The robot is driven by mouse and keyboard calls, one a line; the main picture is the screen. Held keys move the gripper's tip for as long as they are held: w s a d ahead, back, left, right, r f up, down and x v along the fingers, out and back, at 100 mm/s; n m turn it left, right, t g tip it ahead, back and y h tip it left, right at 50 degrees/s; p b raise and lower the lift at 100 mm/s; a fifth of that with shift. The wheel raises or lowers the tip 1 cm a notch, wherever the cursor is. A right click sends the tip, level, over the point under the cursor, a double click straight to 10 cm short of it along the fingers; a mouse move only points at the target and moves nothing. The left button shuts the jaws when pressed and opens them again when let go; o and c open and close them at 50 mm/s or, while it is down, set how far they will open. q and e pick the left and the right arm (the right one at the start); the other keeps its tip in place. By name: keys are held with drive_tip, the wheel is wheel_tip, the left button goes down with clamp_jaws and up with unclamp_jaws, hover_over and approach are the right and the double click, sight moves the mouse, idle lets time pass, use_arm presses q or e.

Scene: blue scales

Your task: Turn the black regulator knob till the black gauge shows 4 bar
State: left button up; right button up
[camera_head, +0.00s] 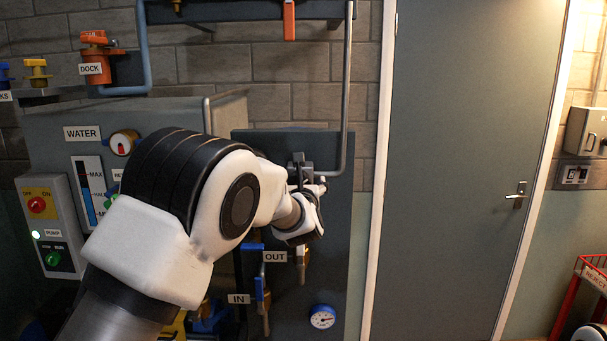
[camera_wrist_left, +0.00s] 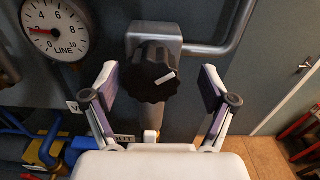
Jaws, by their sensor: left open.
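The black regulator knob (camera_wrist_left: 155,72) has a scalloped rim and a white mark pointing right and slightly up in the left wrist view. My left gripper (camera_wrist_left: 158,82) is open, with one finger on each side of the knob and visible gaps between. In the head view my left gripper (camera_head: 312,188) is at the dark panel, and my arm hides most of the knob area.
A grey pipe (camera_wrist_left: 215,46) runs right from the regulator. Blue-handled valves by the OUT label (camera_head: 275,257) and IN label (camera_head: 238,299) sit below, with a blue-rimmed gauge (camera_head: 322,317). A grey door (camera_head: 470,150) stands to the right.

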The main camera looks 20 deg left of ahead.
use_arm(q)
drive_tip(key=shift+w+a, duration=0.25)
drive_tip(key=shift+a+f, duration=0.15)
drive_tip(key=shift+a, duration=0.3)
drive_tip(key=shift+d, duration=0.15)
drive_tip(key=c, duration=1.1)
drive_tip(key=shift+c, duration=0.2)
drive_tip(key=m+b, duration=0.1)
drive_tip(key=b, duration=0.1)
drive_tip(key=m+b, duration=0.1)
drive_tip(key=shift+d+f+m+b, duration=0.1)
drive_tip(key=shift+f+m+b, duration=0.1)
drive_tip(key=shift+m+b, duration=0.2)
drive_tip(key=m+b, duration=0.1)
drive_tip(key=m, duration=0.1)
drive_tip(key=shift+m+b, duration=0.4)
drive_tip(key=m+b, duration=0.1)
drive_tip(key=m, duration=0.2)
drive_tip(key=shift+r+m, duration=0.1)
drive_tip(key=shift+m, duration=0.2)
drive_tip(key=m, duration=0.4)
drive_tip(key=shift+d+m, duration=0.1)
drive_tip(key=shift+m, duration=0.3)
